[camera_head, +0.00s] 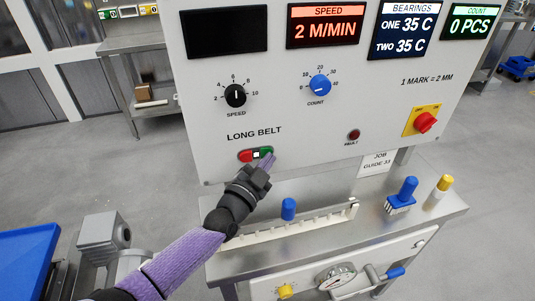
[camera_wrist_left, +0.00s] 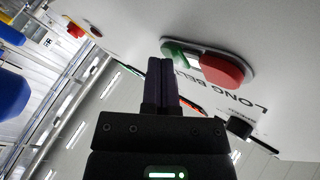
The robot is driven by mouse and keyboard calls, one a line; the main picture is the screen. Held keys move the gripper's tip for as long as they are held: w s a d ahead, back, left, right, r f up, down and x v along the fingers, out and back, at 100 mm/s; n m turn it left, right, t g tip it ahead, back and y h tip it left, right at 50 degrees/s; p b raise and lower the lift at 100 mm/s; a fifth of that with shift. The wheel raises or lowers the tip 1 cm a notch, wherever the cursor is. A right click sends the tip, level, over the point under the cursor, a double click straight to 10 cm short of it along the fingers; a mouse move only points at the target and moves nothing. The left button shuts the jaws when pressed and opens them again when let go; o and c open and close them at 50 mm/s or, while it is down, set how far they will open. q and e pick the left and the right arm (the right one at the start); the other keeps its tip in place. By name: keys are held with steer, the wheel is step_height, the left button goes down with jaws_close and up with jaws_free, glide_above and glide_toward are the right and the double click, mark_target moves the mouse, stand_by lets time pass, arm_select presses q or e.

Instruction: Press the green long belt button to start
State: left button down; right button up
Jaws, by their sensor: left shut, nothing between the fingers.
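The long belt button plate sits on the white panel below the "LONG BELT" label. Its green button (camera_head: 266,152) is at the right end, the red button (camera_head: 246,155) at the left end, with a small white part between. My left gripper (camera_head: 268,160) is shut and empty, its fingertips at the green button and partly covering it. In the left wrist view the finger ends (camera_wrist_left: 161,62) overlap the green button (camera_wrist_left: 172,50), beside the red button (camera_wrist_left: 222,70). I cannot tell whether they touch it or whether it is pushed in. My right gripper is not in view.
The panel also carries a black speed knob (camera_head: 235,95), a blue count knob (camera_head: 320,85), a red fault light (camera_head: 354,135) and a red switch on yellow (camera_head: 424,122).

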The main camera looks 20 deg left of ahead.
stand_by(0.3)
arm_select(q)
steer(key=shift+s+d+p, duration=0.45)
steer(key=shift+s+p, duration=0.2)
steer(key=shift+p, duration=0.1)
steer(key=s+d+p, duration=0.2)
steer(key=s+p, duration=0.1)
steer(key=s, duration=0.1)
steer(key=shift+s+d, duration=0.1)
steer(key=shift+d, duration=0.3)
stand_by(0.3)
